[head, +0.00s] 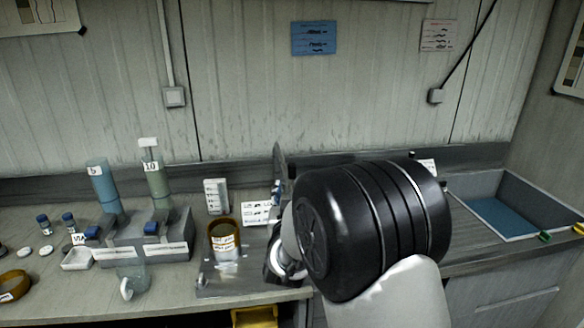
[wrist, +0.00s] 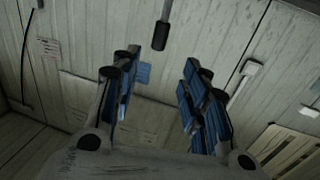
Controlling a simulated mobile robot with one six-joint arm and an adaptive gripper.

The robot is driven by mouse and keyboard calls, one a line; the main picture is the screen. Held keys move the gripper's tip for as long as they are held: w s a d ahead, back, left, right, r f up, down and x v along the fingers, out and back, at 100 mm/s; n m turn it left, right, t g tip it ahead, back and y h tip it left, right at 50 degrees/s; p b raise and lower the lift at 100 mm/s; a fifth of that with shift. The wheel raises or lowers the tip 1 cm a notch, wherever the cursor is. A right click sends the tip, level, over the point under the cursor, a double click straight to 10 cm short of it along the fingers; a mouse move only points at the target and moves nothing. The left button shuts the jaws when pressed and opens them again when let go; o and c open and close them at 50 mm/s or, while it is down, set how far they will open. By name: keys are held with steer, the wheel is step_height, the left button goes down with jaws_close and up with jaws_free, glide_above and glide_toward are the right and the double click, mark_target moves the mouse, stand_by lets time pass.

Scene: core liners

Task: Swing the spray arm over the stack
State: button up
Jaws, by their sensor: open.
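The stack seems to be the amber ring with a labelled pale cylinder (head: 224,238) on a metal plate, left of my arm in the head view. My gripper is mostly hidden behind my black wrist joint there; only bits with blue pads (head: 276,192) show. In the wrist view my gripper (wrist: 158,98) is open, its blue-padded fingers wide apart with nothing between them. A thin rod with a black end (wrist: 160,36) shows beyond the fingertips, roughly centred between them and apart from both. It may be part of the spray arm; I cannot tell for sure.
Left on the bench stand a blue cylinder (head: 103,186), a green cylinder (head: 157,182), a grey block (head: 148,240) and a clear cup (head: 131,275). A blue-floored basin (head: 505,219) is at the right. A yellow bin (head: 254,317) sits below the front edge.

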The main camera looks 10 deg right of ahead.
mark_target(292, 171)
steer(key=w+d, duration=0.1)
steer(key=w, duration=0.3)
steer(key=w+d, duration=0.1)
steer(key=w, duration=0.4)
steer(key=w+d, duration=0.1)
steer(key=w, duration=0.4)
steer(key=shift+c, duration=0.2)
jaws_close()
